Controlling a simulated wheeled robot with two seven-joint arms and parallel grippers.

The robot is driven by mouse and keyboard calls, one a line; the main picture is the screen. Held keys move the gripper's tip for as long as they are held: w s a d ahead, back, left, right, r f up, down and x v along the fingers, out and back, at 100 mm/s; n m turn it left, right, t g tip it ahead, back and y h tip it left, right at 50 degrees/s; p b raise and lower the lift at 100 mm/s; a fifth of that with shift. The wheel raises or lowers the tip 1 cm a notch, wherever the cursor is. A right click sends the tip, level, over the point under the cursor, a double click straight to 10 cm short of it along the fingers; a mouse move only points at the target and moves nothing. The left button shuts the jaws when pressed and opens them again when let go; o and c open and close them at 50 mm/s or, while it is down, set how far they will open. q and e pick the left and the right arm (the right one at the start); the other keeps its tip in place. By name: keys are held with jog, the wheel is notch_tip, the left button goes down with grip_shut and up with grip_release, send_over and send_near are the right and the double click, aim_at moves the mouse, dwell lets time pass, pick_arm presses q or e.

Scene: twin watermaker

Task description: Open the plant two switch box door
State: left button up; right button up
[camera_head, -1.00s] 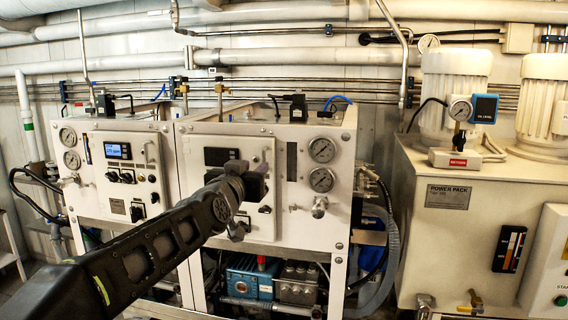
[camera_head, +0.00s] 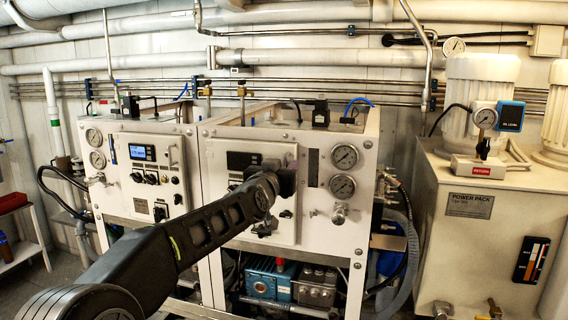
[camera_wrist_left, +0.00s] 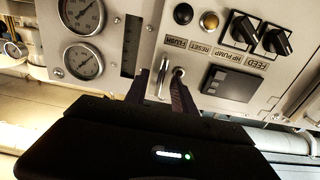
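The box door (camera_head: 225,205) that my left arm reaches is a pale panel with a dark display and black knobs, on the right-hand of two white cabinets. It looks closed. My left gripper (camera_head: 288,182) is at the door's right edge and hides the handle in the head view. In the left wrist view, turned upside down, the two dark fingers of my left gripper (camera_wrist_left: 161,92) stand apart on either side of the metal handle (camera_wrist_left: 164,78). A gap shows between them; firm contact cannot be seen. My right gripper is not in view.
Two gauges (camera_head: 343,170) and a valve (camera_head: 340,214) sit just right of the door. The left cabinet (camera_head: 125,203) has a similar panel. The power pack (camera_head: 475,235) stands at the right with hoses before it. A blue pump (camera_head: 268,281) sits below.

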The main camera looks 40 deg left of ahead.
pick_arm(q)
jog(key=shift+c, duration=0.3)
grip_shut()
dwell(1.1)
